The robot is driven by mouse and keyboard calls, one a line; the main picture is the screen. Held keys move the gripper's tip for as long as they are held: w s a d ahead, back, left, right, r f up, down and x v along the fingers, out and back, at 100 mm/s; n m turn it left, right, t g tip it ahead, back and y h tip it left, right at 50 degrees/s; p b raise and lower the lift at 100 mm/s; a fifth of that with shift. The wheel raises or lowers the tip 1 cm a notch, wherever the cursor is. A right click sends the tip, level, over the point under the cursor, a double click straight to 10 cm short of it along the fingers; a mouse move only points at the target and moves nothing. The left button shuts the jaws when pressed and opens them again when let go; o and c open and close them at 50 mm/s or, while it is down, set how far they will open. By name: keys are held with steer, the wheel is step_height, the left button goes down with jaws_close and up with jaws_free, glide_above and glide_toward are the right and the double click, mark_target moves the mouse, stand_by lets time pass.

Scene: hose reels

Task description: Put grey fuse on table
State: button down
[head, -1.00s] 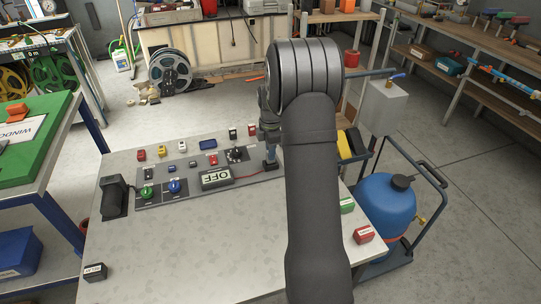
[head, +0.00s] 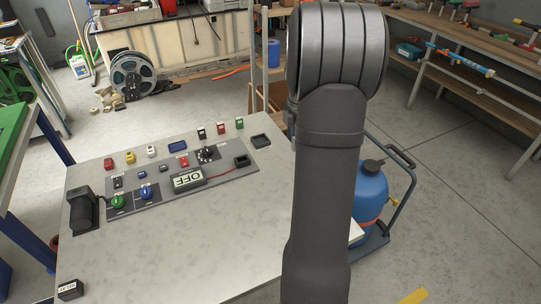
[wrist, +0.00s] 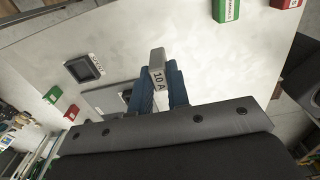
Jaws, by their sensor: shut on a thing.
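The grey fuse (wrist: 157,62), a light grey block marked "10 A", is between the blue fingers of my gripper (wrist: 162,88) in the wrist view. The gripper is shut on it. The fuse shows against the pale tabletop, and I cannot tell how high above it. The table (head: 225,235) is pale and speckled; it also fills much of the wrist view (wrist: 205,75). In the head view my arm hides the gripper and the fuse.
Green (wrist: 228,8) and red blocks lie at one table edge. The front middle of the table is clear.

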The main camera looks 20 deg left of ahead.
steer(key=a+f, duration=0.2)
steer(key=w+a+f, duration=0.1)
steer(key=a+f, duration=0.1)
steer(key=f, duration=0.1)
steer(key=w+a+f, duration=0.1)
steer(key=a+f, duration=0.1)
steer(key=a, duration=0.1)
steer(key=shift+w+f, duration=0.15)
steer(key=shift+f, duration=2.1)
steer(key=shift+f, duration=0.1)
steer(key=c, duration=1.4)
jaws_free()
step_height(320, 180, up, 12)
steer(key=shift+r, duration=0.1)
